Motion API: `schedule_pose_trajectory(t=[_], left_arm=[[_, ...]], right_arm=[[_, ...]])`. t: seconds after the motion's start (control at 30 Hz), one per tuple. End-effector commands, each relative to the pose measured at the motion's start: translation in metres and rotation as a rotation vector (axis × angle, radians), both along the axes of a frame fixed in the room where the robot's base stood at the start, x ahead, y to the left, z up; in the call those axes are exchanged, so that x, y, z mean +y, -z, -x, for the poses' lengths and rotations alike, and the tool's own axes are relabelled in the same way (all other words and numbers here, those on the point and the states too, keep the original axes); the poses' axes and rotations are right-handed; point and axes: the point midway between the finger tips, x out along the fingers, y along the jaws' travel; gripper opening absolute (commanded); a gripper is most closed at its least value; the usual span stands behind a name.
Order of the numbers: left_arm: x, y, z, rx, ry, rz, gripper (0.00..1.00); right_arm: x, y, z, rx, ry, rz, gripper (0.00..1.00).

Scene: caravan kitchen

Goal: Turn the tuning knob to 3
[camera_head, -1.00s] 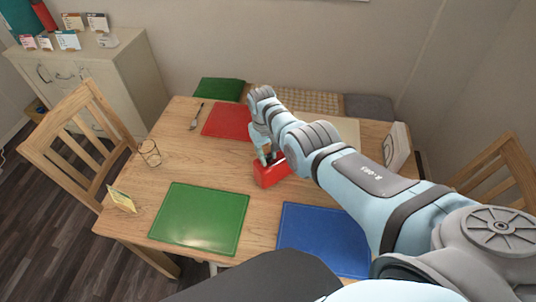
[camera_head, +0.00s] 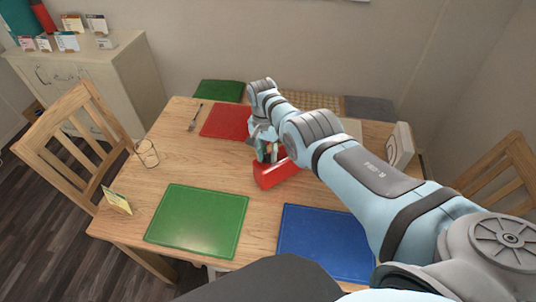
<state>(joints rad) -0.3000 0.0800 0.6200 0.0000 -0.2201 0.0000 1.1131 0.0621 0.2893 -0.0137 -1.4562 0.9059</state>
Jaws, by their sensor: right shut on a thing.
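A red box-shaped device (camera_head: 277,175) stands on the wooden table, right of the middle. My right arm reaches in from the right, and my right gripper (camera_head: 268,151) is at the top of the red device. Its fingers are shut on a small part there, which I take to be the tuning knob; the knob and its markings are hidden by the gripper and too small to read. My left gripper is not in view.
Green (camera_head: 197,220) and blue (camera_head: 324,240) placemats lie in front of the device, a red placemat (camera_head: 226,122) behind it. A glass (camera_head: 148,153), a fork (camera_head: 195,117) and a yellow card (camera_head: 117,202) are to the left. A white object (camera_head: 400,147) stands at the right.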

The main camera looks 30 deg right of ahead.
Motion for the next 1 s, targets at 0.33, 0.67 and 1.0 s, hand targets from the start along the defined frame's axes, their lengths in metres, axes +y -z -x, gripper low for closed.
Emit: schedule_pose_trajectory(t=[0.33,0.67,1.0], left_arm=[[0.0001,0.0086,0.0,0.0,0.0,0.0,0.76],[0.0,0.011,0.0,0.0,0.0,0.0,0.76],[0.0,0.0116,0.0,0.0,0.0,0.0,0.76]], right_arm=[[-0.0008,0.0017,0.0004,0.002,0.32,0.002,0.0],[-0.001,0.0014,0.0006,0.004,0.555,0.001,0.0],[-0.0015,0.001,0.0005,0.003,0.659,0.002,0.0]])
